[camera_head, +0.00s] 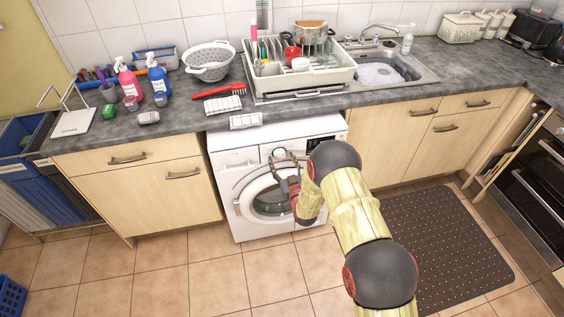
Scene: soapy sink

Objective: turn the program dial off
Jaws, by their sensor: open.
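The white washing machine (232,170) stands under the counter, its round door closed or nearly so. Its round program dial (280,152) is on the front panel above the door, with a display area to its right. My gripper (286,157) is in front of the upper door and panel, just below the dial in the picture. Its fingers are spread and hold nothing. I cannot tell whether a finger touches the dial. The dial's pointer is too small to read. My arm covers the right part of the machine's front.
Wooden cabinets (140,185) flank the machine. A grey counter (190,115) overhangs it, with a cloth (246,120) at its front edge. A dish rack (340,76) and a soapy sink (380,74) are above. A dark mat (440,230) lies right; tiled floor is free in front.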

